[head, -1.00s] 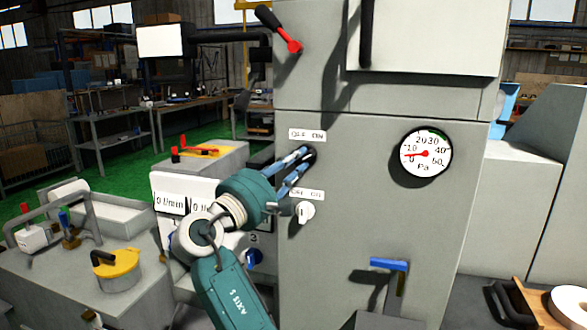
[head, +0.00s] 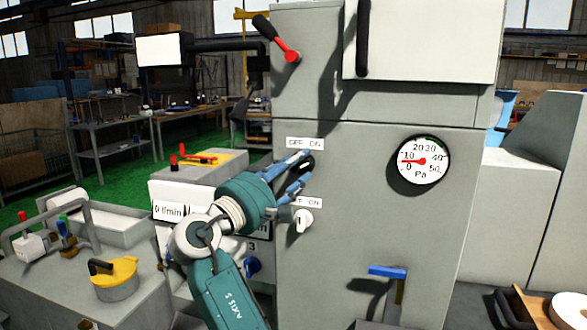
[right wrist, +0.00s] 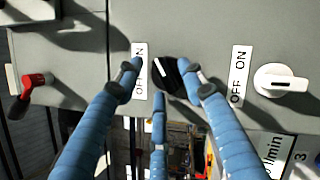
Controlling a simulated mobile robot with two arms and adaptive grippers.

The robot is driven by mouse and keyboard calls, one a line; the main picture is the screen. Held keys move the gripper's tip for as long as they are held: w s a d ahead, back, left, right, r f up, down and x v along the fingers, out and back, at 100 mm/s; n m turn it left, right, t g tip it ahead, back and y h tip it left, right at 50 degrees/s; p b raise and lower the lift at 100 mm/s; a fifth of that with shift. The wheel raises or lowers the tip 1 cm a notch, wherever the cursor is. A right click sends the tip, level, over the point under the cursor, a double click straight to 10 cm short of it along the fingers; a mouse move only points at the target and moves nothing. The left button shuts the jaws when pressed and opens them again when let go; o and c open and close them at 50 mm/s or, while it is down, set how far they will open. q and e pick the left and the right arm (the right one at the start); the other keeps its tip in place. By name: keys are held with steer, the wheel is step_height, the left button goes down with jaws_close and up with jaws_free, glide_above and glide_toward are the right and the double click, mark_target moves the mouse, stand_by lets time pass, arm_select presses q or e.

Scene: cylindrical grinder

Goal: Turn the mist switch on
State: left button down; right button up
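A black rotary switch (head: 306,166) sits on the grey machine front under an OFF/ON label (head: 305,143); it also shows in the right wrist view (right wrist: 168,75). In that view its white mark slants, with the upper end toward the ON word. My right gripper (head: 305,168) has its blue fingers spread around this switch, with a gap at one side. A white rotary switch (head: 303,220) sits below, under another OFF/ON label partly hidden by a finger. No readable text tells which switch is the mist one. My left gripper is out of view.
A round Pa gauge (head: 423,161) and a blue-handled lever (head: 387,271) are on the same front. A panel reading l/min (head: 168,211) stands close beside my right arm.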

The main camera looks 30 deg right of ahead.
steer(key=shift+f, duration=0.1)
steer(key=shift+a+f, duration=0.1)
steer(key=shift+a, duration=0.2)
steer(key=v, duration=0.7)
